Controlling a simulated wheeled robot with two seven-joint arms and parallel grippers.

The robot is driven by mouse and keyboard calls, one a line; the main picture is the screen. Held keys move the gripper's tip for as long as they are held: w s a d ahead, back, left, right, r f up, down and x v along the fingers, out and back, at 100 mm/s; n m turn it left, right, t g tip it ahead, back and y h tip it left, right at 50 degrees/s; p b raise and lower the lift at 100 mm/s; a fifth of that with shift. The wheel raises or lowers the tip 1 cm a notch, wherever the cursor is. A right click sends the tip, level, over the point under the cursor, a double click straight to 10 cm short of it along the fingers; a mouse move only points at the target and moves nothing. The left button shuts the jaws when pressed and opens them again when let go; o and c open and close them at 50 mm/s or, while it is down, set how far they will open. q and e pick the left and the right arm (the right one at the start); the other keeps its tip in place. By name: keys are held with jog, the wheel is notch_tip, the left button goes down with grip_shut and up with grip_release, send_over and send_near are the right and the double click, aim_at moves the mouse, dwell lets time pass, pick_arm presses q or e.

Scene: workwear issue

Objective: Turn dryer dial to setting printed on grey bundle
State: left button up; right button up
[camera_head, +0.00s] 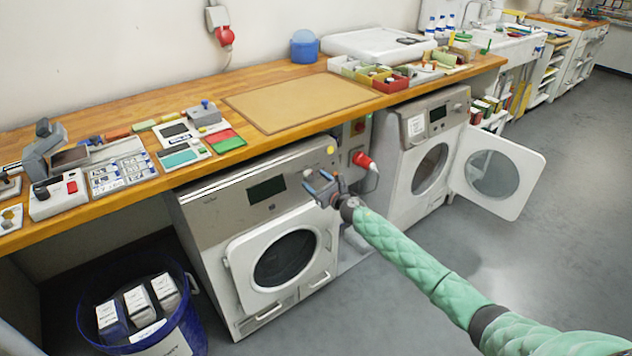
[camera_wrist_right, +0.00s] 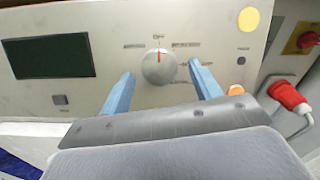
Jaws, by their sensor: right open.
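The dryer dial (camera_wrist_right: 158,67) is a round grey knob on the front panel of the left machine (camera_head: 230,205). Its red mark points about straight up, among small printed labels too blurred to read. My right gripper (camera_head: 320,186) is open in front of this panel, its blue fingers (camera_wrist_right: 118,96) on either side of the dial in the wrist view; I cannot tell if they touch it. In the head view the gripper covers the dial. Several bundles with pale tops (camera_head: 138,300) stand in a blue bin (camera_head: 92,328); their print is illegible and I cannot tell which is grey. My left gripper is not in view.
A dark display (camera_wrist_right: 48,56) is left of the dial. An orange button (camera_wrist_right: 235,90) and a red plug (camera_wrist_right: 289,96) are to its right. The wooden counter (camera_head: 300,72) runs above. The right machine's door (camera_head: 520,172) stands open over clear floor.

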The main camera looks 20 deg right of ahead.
jog(key=shift+w, duration=0.2)
jog(key=c, duration=1)
jog(key=shift+o, duration=0.2)
jog(key=shift+a, duration=0.1)
